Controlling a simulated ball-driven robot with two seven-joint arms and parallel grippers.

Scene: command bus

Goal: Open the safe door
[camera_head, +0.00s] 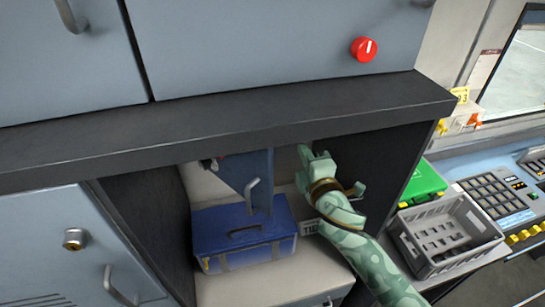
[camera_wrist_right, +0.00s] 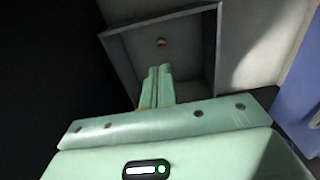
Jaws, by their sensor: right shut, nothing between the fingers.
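The safe door (camera_head: 247,172) looks like the blue-grey panel with a bar handle (camera_head: 251,194) in the recess under the dark counter. It stands out at an angle, seemingly swung open. My right gripper (camera_head: 306,154) is to the right of this panel, apart from its handle, reaching into the recess. In the right wrist view its fingers (camera_wrist_right: 156,78) are together and empty, pointing at a grey framed box-like opening (camera_wrist_right: 190,62). A small red and white round spot (camera_wrist_right: 161,43) shows inside it. My left gripper is in neither view.
A blue case (camera_head: 240,240) sits on the recess floor below the panel. The dark counter edge (camera_head: 230,128) is above my arm. A grey crate (camera_head: 446,236), a green box (camera_head: 424,183) and a keypad console (camera_head: 492,195) are at the right. Grey cabinet doors (camera_head: 75,245) are at the left.

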